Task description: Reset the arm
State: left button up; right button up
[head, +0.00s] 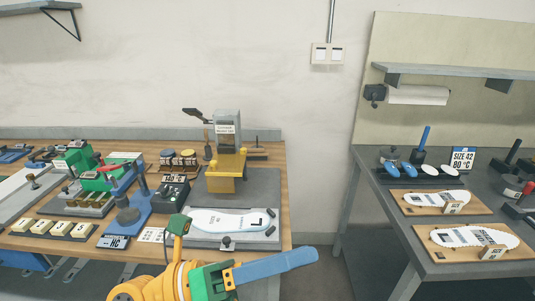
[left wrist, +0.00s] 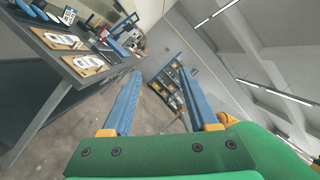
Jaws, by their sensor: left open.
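My left gripper (head: 308,257) reaches in from the bottom of the head view, with a yellow wrist, a green body and blue fingers pointing right. It is in front of the wooden workbench's near edge, over the gap toward the grey table. In the left wrist view the two blue fingers of my left gripper (left wrist: 160,73) stand wide apart with nothing between them. From the head the fingers overlap, so one is mostly hidden. My right gripper is in neither view.
The wooden workbench (head: 277,174) holds a yellow-and-grey press (head: 226,165), a white insole shape (head: 228,222) on a grey plate and several tools. At right, a grey table (head: 385,205) bears two boards with white insoles. Open floor lies between. The left wrist view shows a far shelf rack (left wrist: 172,88).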

pick_arm(q)
jog(key=w+a+r+n+t+y, duration=0.1)
jog(key=w+a+n+t+y, duration=0.4)
jog(key=n+t, duration=0.5)
jog(key=w+a+r+n+t+y, duration=0.1)
jog(key=w+a+n+t+y, duration=0.45)
jog(key=n, duration=0.75)
jog(key=a+f+n+g+y, duration=0.2)
jog(key=a+f+n+y, duration=0.9)
jog(key=f, duration=0.4)
jog(key=s+d+f+n+g+h, duration=0.2)
jog(key=s+f+n+g, duration=0.4)
jog(key=s+f+g, duration=1.15)
jog(key=s+f+t, duration=0.3)
jog(key=f, duration=1.5)
jog(key=s+a+f+g, duration=0.1)
jog(key=s+a+f, duration=0.1)
jog(key=s+f, duration=0.9)
jog(key=shift+s+a+f+m+g+y, duration=0.3)
jog(key=shift+s+f+m+y, duration=0.1)
jog(key=shift+s, duration=0.75)
